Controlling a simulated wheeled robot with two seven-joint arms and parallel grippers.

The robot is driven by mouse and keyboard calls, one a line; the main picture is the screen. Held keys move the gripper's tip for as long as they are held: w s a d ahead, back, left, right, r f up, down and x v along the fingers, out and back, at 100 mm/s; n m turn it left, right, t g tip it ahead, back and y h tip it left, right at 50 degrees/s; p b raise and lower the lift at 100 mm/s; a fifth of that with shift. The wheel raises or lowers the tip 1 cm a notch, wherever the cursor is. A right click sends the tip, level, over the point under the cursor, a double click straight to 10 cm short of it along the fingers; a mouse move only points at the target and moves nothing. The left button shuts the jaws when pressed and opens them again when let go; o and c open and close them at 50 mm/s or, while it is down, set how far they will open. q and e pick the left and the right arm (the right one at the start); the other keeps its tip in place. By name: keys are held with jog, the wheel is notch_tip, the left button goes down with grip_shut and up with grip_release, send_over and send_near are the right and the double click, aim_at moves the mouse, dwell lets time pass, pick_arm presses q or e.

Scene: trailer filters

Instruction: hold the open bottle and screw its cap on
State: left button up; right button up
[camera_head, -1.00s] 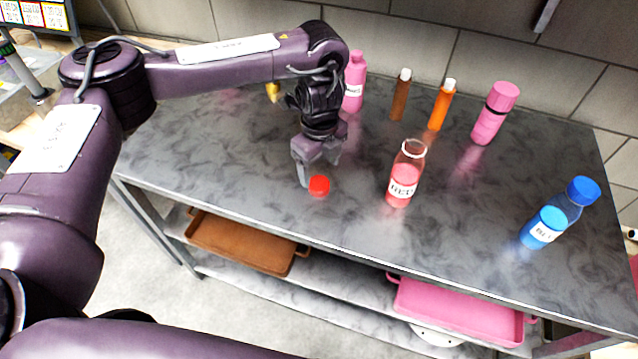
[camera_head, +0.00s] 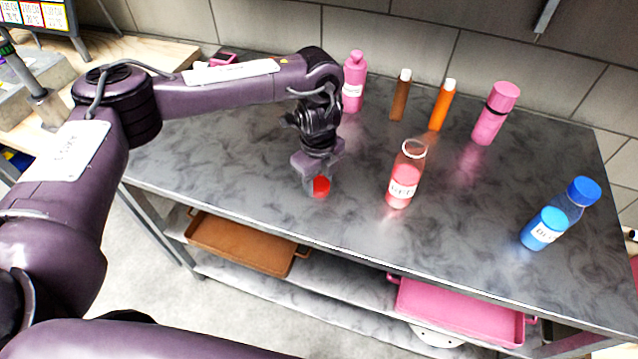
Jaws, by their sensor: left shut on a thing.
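The open bottle (camera_head: 404,178), clear with red contents and a white label, stands upright on the grey table right of my left gripper. Its mouth is uncovered. The red cap (camera_head: 321,187) is at the table's surface, between the fingers of my left gripper (camera_head: 318,184). The gripper points down and is shut on the cap. The fingers partly hide the cap, and I cannot tell if it is lifted. My right gripper is not in view.
A blue-capped bottle (camera_head: 558,214) stands at the right. A pink bottle (camera_head: 354,82), a brown tube (camera_head: 400,98), an orange tube (camera_head: 441,106) and a pink flask (camera_head: 494,114) stand along the back. The table front (camera_head: 300,222) is clear.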

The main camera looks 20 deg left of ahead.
aim_at(319, 183)
pick_arm(q)
jog(key=shift+c, duration=0.4)
